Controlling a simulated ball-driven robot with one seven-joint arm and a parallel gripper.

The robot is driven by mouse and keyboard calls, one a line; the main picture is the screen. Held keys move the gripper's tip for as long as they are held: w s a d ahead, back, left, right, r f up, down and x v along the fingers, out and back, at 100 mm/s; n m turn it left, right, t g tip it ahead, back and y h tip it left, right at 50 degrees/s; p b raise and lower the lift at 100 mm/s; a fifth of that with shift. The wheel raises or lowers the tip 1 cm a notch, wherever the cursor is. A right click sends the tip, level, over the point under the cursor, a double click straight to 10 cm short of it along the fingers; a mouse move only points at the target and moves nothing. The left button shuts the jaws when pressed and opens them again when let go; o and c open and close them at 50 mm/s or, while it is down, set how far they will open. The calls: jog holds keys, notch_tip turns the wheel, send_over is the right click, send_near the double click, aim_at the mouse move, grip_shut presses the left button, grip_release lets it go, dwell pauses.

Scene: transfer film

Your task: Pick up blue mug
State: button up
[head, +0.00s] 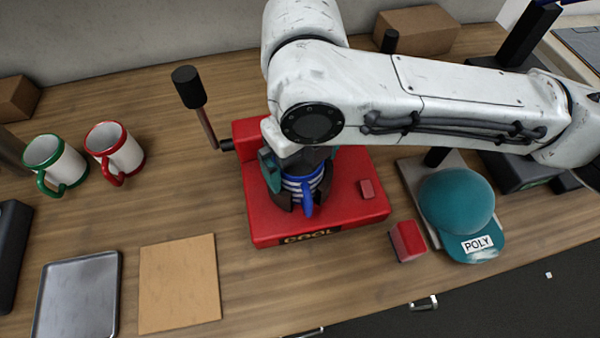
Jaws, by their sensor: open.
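The blue mug (307,188) stands on the red press base (355,218), with its blue handle toward the front. It has blue and white bands, and its upper part is hidden under my arm. My gripper (292,200) points down over the mug. Its dark fingers are open and lie around the mug's sides. Whether they touch the mug, I cannot tell.
Green-handled (55,163) and red-handled (115,150) white mugs stand at the left. A metal tray (77,295) and brown board (178,283) lie at the front left. A black-knobbed lever (189,88) rises beside the press. A teal cap (457,205) and red block (407,241) are at the right.

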jog(key=c, duration=1.6)
